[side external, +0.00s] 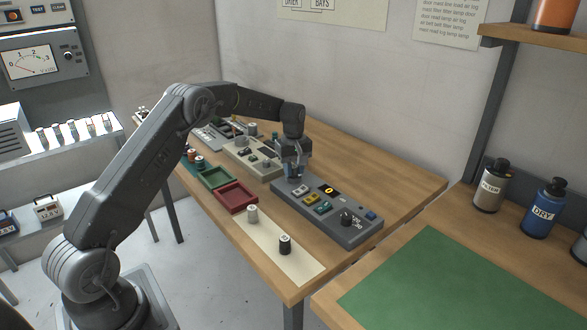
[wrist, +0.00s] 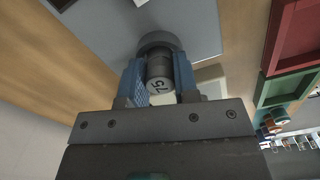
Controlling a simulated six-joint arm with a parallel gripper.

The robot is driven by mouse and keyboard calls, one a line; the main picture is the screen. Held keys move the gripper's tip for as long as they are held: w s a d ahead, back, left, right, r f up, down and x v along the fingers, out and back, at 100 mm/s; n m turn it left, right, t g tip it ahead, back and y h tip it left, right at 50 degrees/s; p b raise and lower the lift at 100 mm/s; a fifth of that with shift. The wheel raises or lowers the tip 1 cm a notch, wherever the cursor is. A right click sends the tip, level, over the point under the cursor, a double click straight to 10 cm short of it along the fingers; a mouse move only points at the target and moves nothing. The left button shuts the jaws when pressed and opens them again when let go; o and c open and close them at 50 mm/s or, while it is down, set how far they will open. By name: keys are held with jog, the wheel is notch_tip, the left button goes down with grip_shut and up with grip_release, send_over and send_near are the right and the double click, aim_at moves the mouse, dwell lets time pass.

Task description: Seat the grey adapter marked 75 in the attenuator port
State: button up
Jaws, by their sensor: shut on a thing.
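My gripper (side external: 295,177) is shut on the grey adapter at the far left end of the dark grey panel (side external: 365,233) in the side view. In the wrist view, the adapter (wrist: 158,86), marked 75, sits between the blue finger pads of my gripper (wrist: 159,65). A wider grey round collar (wrist: 157,40) shows just beyond the adapter, in line with it, by the panel face (wrist: 195,25). I cannot tell whether this collar is the attenuator port, or how deep the adapter sits. The fingers hide the adapter in the side view.
The panel carries coloured buttons (side external: 322,208) and a black knob (side external: 347,217). A pale adapter (side external: 252,214) and a black one (side external: 285,244) stand on a cream mat (side external: 290,264). Red (side external: 237,208) and green (side external: 214,186) trays lie left of the panel. A beige unit (side external: 262,170) stands behind.

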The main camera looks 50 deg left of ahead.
jog(key=shift+s+f, duration=0.1)
jog(key=shift+f, duration=0.65)
jog(key=o, duration=0.9)
jog(key=shift+s+a+f, duration=0.1)
jog(key=shift+o, duration=0.2)
notch_tip(320, 180, up, 13)
jog(key=s+d+r+m+t, duration=0.1)
jog(key=s+d+r+m, duration=0.3)
jog(key=s+d+r, duration=0.35)
jog(key=s+d+r+m+t, duration=0.2)
jog(key=s+d+r+m, duration=0.2)
jog(key=s+d+r, duration=0.3)
jog(key=s+d+f+m+t, duration=0.1)
jog(key=s+d+f+m, duration=0.1)
jog(key=s, duration=0.4)
jog(key=s+d+f+m, duration=0.2)
jog(key=s, duration=0.5)
jog(key=s+d+f+m+t, duration=0.1)
jog(key=s+d+f+m, duration=0.1)
jog(key=s, duration=0.5)
jog(key=shift+s+d+f+m+t, duration=0.15)
jog(key=shift+d+f+m+t, duration=0.15)
jog(key=shift+f+m, duration=0.2)
